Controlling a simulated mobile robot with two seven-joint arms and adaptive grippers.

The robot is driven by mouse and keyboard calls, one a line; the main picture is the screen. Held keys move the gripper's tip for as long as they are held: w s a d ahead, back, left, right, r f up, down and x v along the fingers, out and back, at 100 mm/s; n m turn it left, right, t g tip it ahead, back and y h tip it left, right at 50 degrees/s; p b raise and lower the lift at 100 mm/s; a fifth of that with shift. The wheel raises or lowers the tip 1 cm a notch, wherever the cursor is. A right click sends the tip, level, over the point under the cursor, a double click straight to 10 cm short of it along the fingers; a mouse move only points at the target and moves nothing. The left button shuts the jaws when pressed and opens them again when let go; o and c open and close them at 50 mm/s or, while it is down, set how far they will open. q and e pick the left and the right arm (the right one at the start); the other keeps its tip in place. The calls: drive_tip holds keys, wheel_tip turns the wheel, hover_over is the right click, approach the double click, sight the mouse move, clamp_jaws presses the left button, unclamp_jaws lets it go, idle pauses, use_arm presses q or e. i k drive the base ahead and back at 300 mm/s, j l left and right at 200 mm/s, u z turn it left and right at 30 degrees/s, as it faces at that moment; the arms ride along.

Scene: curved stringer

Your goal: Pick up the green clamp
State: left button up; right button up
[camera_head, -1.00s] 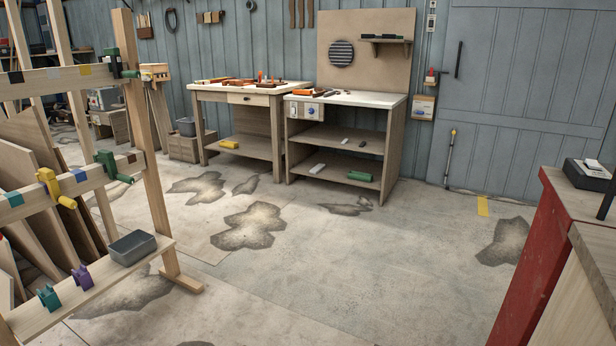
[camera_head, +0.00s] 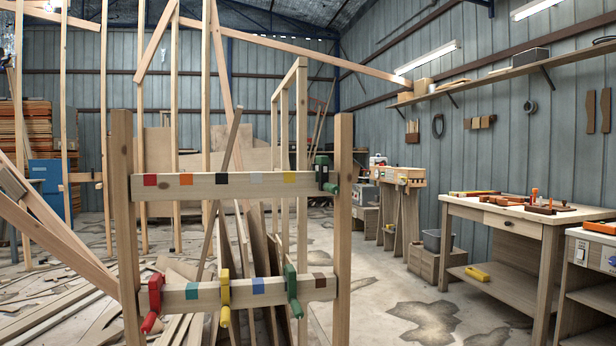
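A wooden rack stands ahead in the head view. A dark green clamp (camera_head: 325,174) hangs at the right end of its upper rail (camera_head: 228,186), close to the right post. Another green clamp (camera_head: 293,291) hangs on the lower rail (camera_head: 190,296), right of its middle. A yellow clamp (camera_head: 224,298) hangs near the middle of that rail and a red clamp (camera_head: 153,302) at its left end. Coloured squares mark both rails. Neither of my grippers is in view.
Wooden beams and loose boards (camera_head: 70,300) lie and lean at left and behind the rack. A workbench (camera_head: 510,225) with a yellow object (camera_head: 478,273) on its lower shelf stands at right. Open concrete floor (camera_head: 390,285) lies between rack and bench.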

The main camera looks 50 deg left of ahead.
sight(321, 164)
drive_tip(key=i+l+u, duration=0.15)
drive_tip(key=i+u, duration=0.15)
drive_tip(key=u, duration=0.15)
drive_tip(key=i+l+u, duration=0.25)
drive_tip(key=u, duration=0.2)
drive_tip(key=i+l+u, duration=0.3)
drive_tip(key=u, duration=0.15)
drive_tip(key=i+l+u, duration=0.15)
drive_tip(key=l+u, duration=0.25)
drive_tip(key=i+l+u, duration=0.1)
drive_tip(key=l+u, duration=0.35)
drive_tip(key=l, duration=0.05)
